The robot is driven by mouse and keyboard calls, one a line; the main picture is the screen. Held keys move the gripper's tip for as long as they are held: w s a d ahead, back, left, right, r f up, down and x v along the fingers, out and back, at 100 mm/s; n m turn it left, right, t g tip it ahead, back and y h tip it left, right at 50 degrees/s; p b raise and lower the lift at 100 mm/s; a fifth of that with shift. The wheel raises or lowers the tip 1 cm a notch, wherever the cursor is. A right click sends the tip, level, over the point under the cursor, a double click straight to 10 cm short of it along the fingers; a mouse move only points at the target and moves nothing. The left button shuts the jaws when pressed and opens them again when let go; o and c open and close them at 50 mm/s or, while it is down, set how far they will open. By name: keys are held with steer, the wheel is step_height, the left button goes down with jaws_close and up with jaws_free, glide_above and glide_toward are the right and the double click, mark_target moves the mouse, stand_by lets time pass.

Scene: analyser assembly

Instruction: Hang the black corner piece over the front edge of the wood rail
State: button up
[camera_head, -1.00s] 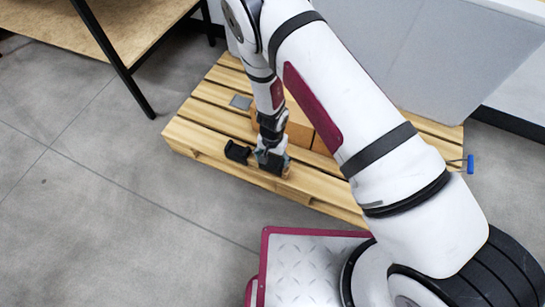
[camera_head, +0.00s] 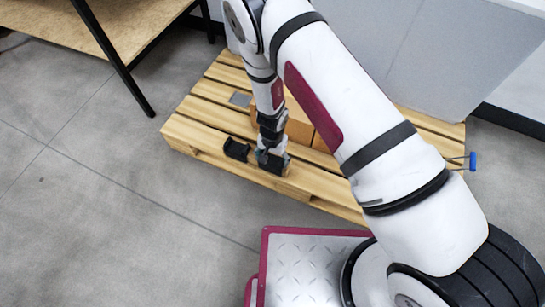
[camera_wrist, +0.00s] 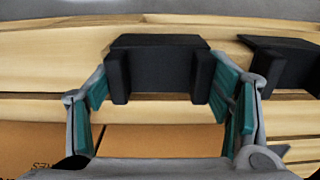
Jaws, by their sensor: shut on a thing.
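The black corner piece (camera_wrist: 160,66) sits between the teal pads of my gripper (camera_wrist: 163,88) in the wrist view. My gripper is shut on it. In the head view the held piece (camera_head: 273,165) is low at the front edge of the wood rail (camera_head: 205,139), under my gripper (camera_head: 270,155). The rail (camera_wrist: 50,62) also shows behind the piece in the wrist view. I cannot tell whether the piece touches the rail, and its underside is hidden.
A second black corner piece (camera_head: 237,149) sits just left of the held one on the same rail. Cardboard boxes (camera_head: 299,124) stand on the pallet behind my gripper. A grey plate (camera_head: 240,99) lies on the slats at the left. The floor in front is clear.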

steer(key=shift+f, duration=0.25)
stand_by(0.4)
steer(key=o, duration=1.2)
steer(key=shift+r, duration=0.1)
steer(key=shift+r+p, duration=2.4)
steer(key=shift+r, duration=1.05)
